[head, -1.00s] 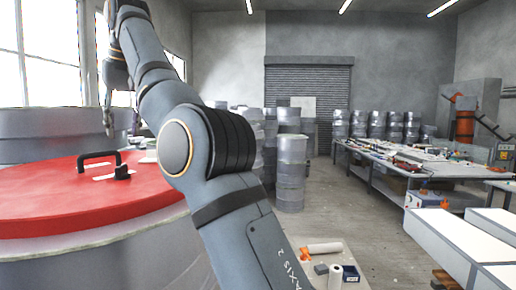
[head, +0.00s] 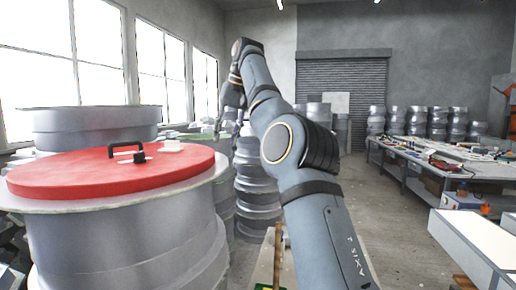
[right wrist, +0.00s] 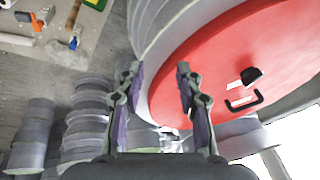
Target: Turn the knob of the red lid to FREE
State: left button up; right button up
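The red lid (head: 75,174) lies flat on a large grey round mould (head: 120,240) at the left of the head view. On it are a small black knob (head: 140,158) and a black bar handle (head: 127,148). The knob also shows in the right wrist view (right wrist: 251,75), with the handle (right wrist: 243,102) and white labels beside it; its setting is too small to read. My right gripper (head: 229,128) is to the right of the lid, apart from it. In the right wrist view it (right wrist: 158,68) is open and empty, with the lid's edge behind the fingers. My left gripper is not in view.
Stacked grey moulds (head: 256,190) stand right of the lidded mould. A long cluttered worktable (head: 385,147) and white boxes (head: 478,238) are at the right. A low board with tools (right wrist: 100,12) lies on the floor. Open floor (head: 385,220) runs between.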

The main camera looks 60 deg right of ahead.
jog(key=s+d+f+m, duration=0.1)
jog(key=s+d+f, duration=0.2)
jog(key=d, duration=0.4)
jog(key=shift+s+f+m+y, duration=0.15)
jog(key=shift+f+m+y, duration=0.2)
jog(key=shift+f, duration=0.4)
